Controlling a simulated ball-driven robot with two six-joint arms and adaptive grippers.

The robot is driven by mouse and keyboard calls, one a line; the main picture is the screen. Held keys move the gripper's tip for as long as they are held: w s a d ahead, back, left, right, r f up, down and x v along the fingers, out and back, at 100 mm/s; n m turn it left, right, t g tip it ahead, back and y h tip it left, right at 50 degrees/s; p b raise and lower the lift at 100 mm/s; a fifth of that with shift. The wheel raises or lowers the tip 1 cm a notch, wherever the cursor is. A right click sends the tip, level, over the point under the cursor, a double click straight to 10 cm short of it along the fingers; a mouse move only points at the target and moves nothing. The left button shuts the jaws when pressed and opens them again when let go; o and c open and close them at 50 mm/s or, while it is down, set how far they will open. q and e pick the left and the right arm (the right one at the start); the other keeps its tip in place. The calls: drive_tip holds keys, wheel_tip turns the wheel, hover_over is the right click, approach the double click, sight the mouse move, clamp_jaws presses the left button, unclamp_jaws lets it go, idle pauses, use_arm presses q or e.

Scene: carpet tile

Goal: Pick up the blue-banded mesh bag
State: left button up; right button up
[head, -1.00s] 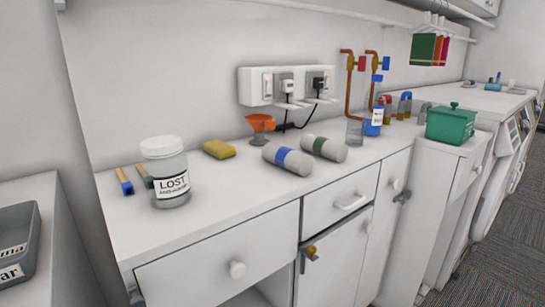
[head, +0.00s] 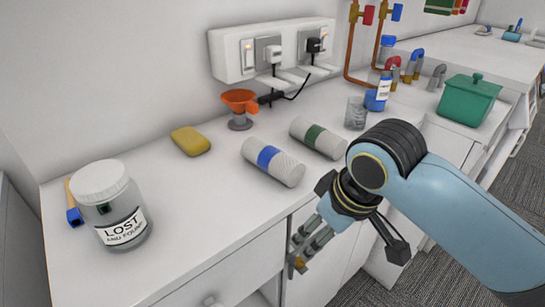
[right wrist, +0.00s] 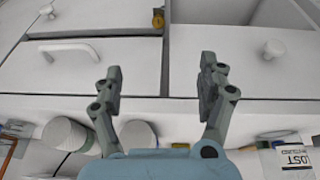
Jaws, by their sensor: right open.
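The blue-banded mesh bag (head: 285,170), a pale cylinder with a blue band, lies on its side on the white counter near its front edge. In the right wrist view, which is turned over, its end (right wrist: 137,133) shows beyond the fingers; the band is not clear there. My right gripper (head: 300,245) is in front of the drawers, below the counter edge and apart from the bag. In the right wrist view its two fingers (right wrist: 160,75) are spread with nothing between them. My left gripper is not in view.
A green-banded bag (head: 318,138) lies just right of the blue-banded one. A lost-and-found jar (head: 122,215), yellow sponge (head: 190,141), orange funnel (head: 240,105) and glass beaker (head: 356,113) stand around. A green lidded box (head: 468,100) is further right. Counter between jar and bags is clear.

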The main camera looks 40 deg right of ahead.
approach(279, 153)
drive_tip(key=shift+s+d+f+n+t+y+p, duration=0.1)
drive_tip(key=shift+f+n+t+y+p, duration=0.1)
drive_tip(key=shift+f, duration=0.35)
drive_tip(key=shift+s+d+f+n+t+y+p, duration=0.1)
drive_tip(key=shift+d+f+y+p, duration=0.1)
drive_tip(key=shift+f, duration=0.35)
drive_tip(key=shift+w, duration=0.35)
drive_tip(key=x, duration=1)
drive_tip(key=shift+s+a, duration=0.1)
drive_tip(key=c, duration=1.2)
drive_tip(key=shift+r, duration=0.15)
drive_tip(key=shift+c, duration=0.2)
